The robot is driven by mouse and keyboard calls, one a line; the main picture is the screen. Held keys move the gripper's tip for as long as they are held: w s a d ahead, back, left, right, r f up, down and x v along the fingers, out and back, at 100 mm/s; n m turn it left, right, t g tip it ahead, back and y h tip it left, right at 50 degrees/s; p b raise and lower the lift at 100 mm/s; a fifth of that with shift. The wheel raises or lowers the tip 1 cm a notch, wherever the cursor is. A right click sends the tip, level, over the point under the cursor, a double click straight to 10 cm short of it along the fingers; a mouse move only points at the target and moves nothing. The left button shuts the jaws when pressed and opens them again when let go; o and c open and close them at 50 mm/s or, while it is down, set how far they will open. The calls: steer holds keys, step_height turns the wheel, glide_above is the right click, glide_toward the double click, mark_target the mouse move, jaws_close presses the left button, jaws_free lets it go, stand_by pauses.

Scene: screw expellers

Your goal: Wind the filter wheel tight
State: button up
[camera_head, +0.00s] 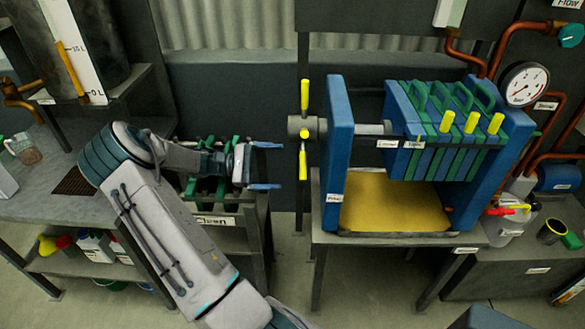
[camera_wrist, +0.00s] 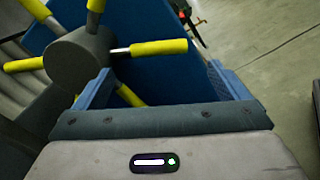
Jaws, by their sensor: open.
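The filter wheel has a grey hub (camera_head: 303,127) with yellow handle grips and sits on the left end of the blue filter press frame (camera_head: 337,130). In the wrist view its hub (camera_wrist: 80,57) and several yellow-gripped spokes show at the upper left. One spoke's yellow grip (camera_wrist: 158,47) lies beyond my fingers. My gripper (camera_head: 266,166) is open and empty, left of the wheel, its blue fingers pointing toward it. In the wrist view my gripper (camera_wrist: 160,88) has its fingers wide apart, with the lower yellow spoke near the left finger. I cannot tell whether they touch.
Green-edged filter plates (camera_head: 445,125) stand in the press above a yellow tray (camera_head: 395,203). A rack labelled Clean (camera_head: 215,221) stands below my arm. A pressure gauge (camera_head: 525,84) and copper pipes are at the right. A gap of floor lies between rack and press.

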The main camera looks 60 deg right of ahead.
steer(key=v, duration=0.2)
steer(key=shift+w+a, duration=0.2)
steer(key=shift+w, duration=0.1)
stand_by(0.4)
steer(key=s+a+r+t+y+p, duration=0.1)
steer(key=a+r+t, duration=0.4)
steer(key=a, duration=0.7)
steer(key=s+a+r+t+y+p, duration=0.2)
steer(key=a+r+t+y, duration=0.3)
steer(key=a, duration=0.8)
steer(key=s+a+r+t+y+p, duration=0.2)
steer(key=a+t, duration=0.6)
steer(key=a, duration=0.4)
step_height(320, 180, up, 3)
steer(key=shift+s+a+f+y, duration=0.1)
steer(key=shift+s+a+y, duration=0.2)
steer(key=shift+s+y, duration=0.4)
steer(key=shift+s, duration=0.1)
